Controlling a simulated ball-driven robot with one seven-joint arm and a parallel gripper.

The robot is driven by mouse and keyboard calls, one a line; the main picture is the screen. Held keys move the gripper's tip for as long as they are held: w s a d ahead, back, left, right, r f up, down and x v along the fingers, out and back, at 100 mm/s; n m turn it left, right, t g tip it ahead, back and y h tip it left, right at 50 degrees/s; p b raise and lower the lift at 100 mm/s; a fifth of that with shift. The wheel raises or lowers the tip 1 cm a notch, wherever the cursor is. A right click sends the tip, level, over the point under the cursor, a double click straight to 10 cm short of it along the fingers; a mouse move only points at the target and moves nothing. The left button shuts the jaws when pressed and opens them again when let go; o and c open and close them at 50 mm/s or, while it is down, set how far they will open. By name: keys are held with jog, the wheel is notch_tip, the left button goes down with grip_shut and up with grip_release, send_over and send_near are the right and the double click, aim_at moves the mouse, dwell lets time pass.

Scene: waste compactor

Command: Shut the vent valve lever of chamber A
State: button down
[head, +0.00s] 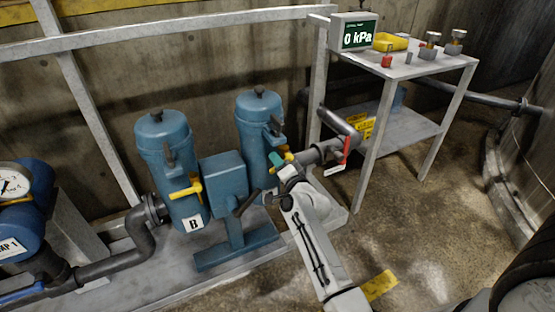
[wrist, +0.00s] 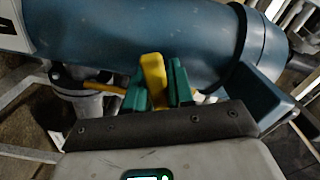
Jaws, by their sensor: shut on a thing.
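Chamber A (head: 257,125) is the right-hand blue cylinder in the head view. It fills the upper part of the wrist view (wrist: 150,35), lying sideways there, with part of a white label at the left edge. Its yellow vent valve lever (wrist: 153,75) stands between the green fingers of my gripper (wrist: 158,92). In the head view my gripper (head: 277,165) is at the front of chamber A, with a bit of the yellow lever (head: 288,155) showing beside it. My gripper is shut on the lever. The valve body is mostly hidden.
Chamber B (head: 175,165) stands left with its own yellow lever (head: 186,191). A blue box on a stand (head: 225,184) is between the chambers. A red-handled valve (head: 346,150) is close right of my gripper. A metal table (head: 405,66) carries a 0 kPa display (head: 355,33).

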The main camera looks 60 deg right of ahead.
jog(key=m+p, duration=0.1)
jog(key=r+m+p, duration=0.1)
jog(key=m, duration=0.2)
jog(key=shift+a+r+m+p, duration=0.15)
jog(key=shift+r+m+p, duration=0.1)
jog(key=shift+m+p, duration=0.15)
dwell(0.4)
jog(key=c, duration=1.1)
grip_release()
jog(key=shift+o, duration=0.2)
jog(key=p+v, duration=0.2)
jog(key=v, duration=0.8)
jog(key=shift+s+a, duration=0.25)
jog(key=shift+s, duration=0.05)
